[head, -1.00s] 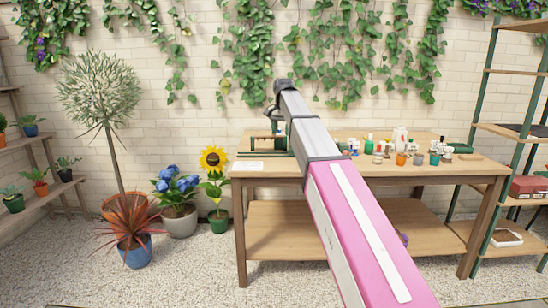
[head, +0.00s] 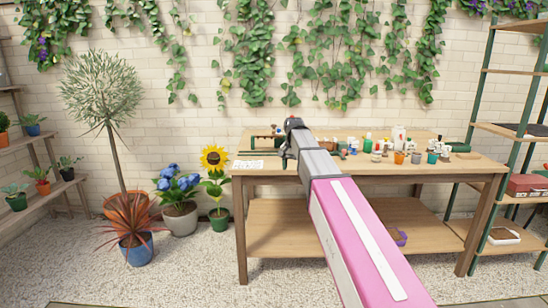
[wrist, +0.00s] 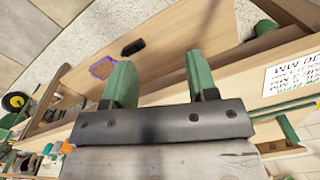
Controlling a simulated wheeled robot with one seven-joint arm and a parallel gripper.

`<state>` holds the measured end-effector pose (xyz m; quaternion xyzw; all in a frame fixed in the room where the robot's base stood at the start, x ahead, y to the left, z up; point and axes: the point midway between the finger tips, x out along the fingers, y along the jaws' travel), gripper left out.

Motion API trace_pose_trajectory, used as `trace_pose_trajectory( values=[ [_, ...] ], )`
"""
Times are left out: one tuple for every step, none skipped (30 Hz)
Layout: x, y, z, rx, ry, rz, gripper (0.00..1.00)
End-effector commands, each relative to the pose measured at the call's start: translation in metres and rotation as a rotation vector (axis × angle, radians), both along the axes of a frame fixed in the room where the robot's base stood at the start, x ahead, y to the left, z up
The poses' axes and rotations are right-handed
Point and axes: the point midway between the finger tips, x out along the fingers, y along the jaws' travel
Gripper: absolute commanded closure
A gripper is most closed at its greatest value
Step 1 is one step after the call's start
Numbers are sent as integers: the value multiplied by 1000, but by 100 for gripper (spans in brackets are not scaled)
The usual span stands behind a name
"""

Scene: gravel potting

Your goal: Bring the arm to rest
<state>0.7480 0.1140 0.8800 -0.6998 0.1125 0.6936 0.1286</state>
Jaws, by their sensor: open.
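My arm reaches out over the wooden workbench (head: 345,178) in the head view. My gripper (wrist: 161,78) has its two green fingers spread wide apart in the wrist view, with nothing between them. In the head view my gripper (head: 284,160) is small and partly hidden by my arm, near the bench's left part. The wrist view looks past the fingers at the bench's wooden boards and the gravel floor.
A printed white card (head: 249,165) lies at the bench's left end; it also shows in the wrist view (wrist: 292,80). Several small pots and bottles (head: 400,155) stand on the right half. A purple object (head: 399,237) lies on the lower shelf. Potted plants stand left.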

Motion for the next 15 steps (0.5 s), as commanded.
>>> trace_pose_trajectory(
  values=[
    [-17,-9,-25,-2,6,13,47],
    [-24,-14,-38,-3,5,23,47],
    [-33,-19,-55,-3,6,37,47],
    [-39,-23,-67,-4,4,47,47],
    [-46,-27,-79,-5,6,58,47],
    [-55,-33,-94,-6,4,72,47],
    [-63,-37,-106,-7,6,83,47],
    [-70,-41,-117,-8,4,93,47],
    [-80,-46,-132,-8,5,107,47],
    [-88,-50,-142,-9,3,117,47],
    [-96,-54,-153,-10,6,129,47],
    [-106,-59,-166,-11,4,142,47],
    [-115,-62,-176,-12,6,154,47],
    [-123,-66,-186,-12,3,164,47],
    [-135,-71,-198,-14,6,178,47]
  ],
)
